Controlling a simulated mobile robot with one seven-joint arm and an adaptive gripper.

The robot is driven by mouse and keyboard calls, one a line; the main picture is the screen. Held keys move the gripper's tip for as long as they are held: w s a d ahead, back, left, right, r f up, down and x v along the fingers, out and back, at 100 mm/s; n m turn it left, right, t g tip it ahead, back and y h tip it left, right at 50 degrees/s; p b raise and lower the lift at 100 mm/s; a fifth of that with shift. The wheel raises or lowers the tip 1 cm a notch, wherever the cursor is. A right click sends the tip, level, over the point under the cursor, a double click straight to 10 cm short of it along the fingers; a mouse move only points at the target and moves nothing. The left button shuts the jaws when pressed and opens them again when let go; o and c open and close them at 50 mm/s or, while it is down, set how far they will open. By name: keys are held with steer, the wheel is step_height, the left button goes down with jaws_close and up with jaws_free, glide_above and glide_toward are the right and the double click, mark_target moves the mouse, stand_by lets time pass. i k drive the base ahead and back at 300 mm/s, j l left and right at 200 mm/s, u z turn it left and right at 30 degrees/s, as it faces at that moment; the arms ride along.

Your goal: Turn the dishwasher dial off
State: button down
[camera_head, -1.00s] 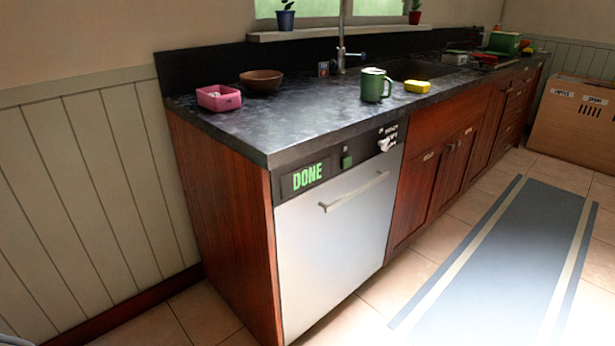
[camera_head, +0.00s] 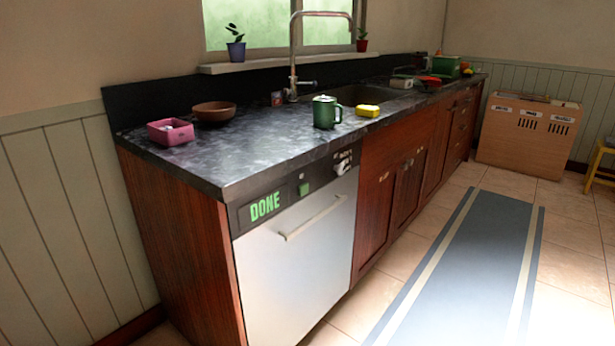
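The dishwasher (camera_head: 295,270) is built in under the near end of the counter, with a pale grey door that is shut. Its bar handle (camera_head: 312,217) runs across the upper door. On the dark control strip a display (camera_head: 265,206) reads DONE in green letters, with a green square button (camera_head: 303,189) to its right. The white dial (camera_head: 342,168) sits at the strip's right end, under small white markings too small to read. My gripper is not in view.
The dark counter (camera_head: 245,165) holds a pink tub (camera_head: 170,132), a brown bowl (camera_head: 214,112), a green mug (camera_head: 325,112) and a yellow sponge (camera_head: 367,110). A blue-grey runner (camera_head: 465,260) lies on the open tiled floor. A cardboard box (camera_head: 530,135) and yellow stool (camera_head: 602,165) stand farther back.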

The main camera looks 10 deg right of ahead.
mark_target(340, 169)
steer(key=i+l, duration=0.15)
steer(key=l, duration=0.3)
steer(key=i+l+z, duration=0.1)
steer(key=l, duration=0.3)
steer(key=i+l, duration=0.25)
steer(key=l, duration=0.2)
steer(key=i+l+z, duration=0.1)
steer(key=l, duration=0.3)
steer(key=i+l+z, duration=0.1)
steer(key=i+l, duration=0.15)
steer(key=l, duration=0.15)
steer(key=i+l, duration=0.2)
steer(key=l, duration=0.2)
steer(key=i+l+z, duration=0.1)
steer(key=l, duration=0.3)
steer(key=i, duration=0.1)
